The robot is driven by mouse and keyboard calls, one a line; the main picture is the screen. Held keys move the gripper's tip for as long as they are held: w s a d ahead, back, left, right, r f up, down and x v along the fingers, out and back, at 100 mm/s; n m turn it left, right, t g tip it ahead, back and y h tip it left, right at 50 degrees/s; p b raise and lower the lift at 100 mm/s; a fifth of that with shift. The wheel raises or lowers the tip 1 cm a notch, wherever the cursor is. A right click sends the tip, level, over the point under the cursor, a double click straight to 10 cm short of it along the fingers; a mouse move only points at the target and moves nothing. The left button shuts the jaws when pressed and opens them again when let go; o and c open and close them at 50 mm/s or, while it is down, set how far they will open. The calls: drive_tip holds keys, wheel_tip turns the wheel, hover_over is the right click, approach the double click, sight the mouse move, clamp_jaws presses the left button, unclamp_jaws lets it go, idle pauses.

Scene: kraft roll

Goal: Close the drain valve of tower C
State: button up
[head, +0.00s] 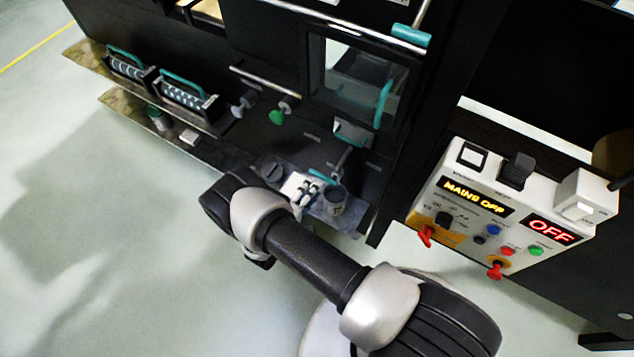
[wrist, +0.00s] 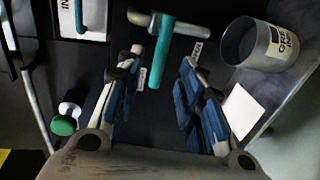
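A teal lever handle (wrist: 161,55) sits on a short grey pipe (wrist: 190,28) ahead of my gripper in the wrist view. It is turned across the pipe. The lever also shows in the head view (head: 322,177), low on the black cabinet. My gripper (wrist: 163,78) is open, with its blue-padded fingers on either side of the handle's line. I see no clear contact, and the depth between is hard to judge. My gripper also shows in the head view (head: 306,192), beside the lever. No tower letter is readable.
A grey labelled cup (wrist: 268,45) stands right of the lever on a ledge, close to my right finger. A green knob (wrist: 64,125) is at the left. A control box (head: 515,215) reading MAINS OFF stands at the right. Open floor (head: 90,200) lies left.

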drive_tip(key=v, duration=0.7)
drive_tip(key=shift+r, duration=0.1)
drive_tip(key=d+r+m+g+h, duration=0.1)
drive_tip(key=d+r+m+g, duration=0.4)
drive_tip(key=r, duration=0.9)
drive_tip(key=d+r+m+g, duration=0.3)
drive_tip(key=d+r+g, duration=0.35)
drive_tip(key=r, duration=0.65)
drive_tip(key=s+d+r+m+t+y, duration=0.2)
drive_tip(key=s+r+y, duration=0.8)
drive_tip(key=s+r, duration=0.7)
drive_tip(key=shift+s+d+r+m+t, duration=0.35)
drive_tip(key=shift+s+d+t, duration=0.4)
drive_tip(key=shift+s+d, duration=0.3)
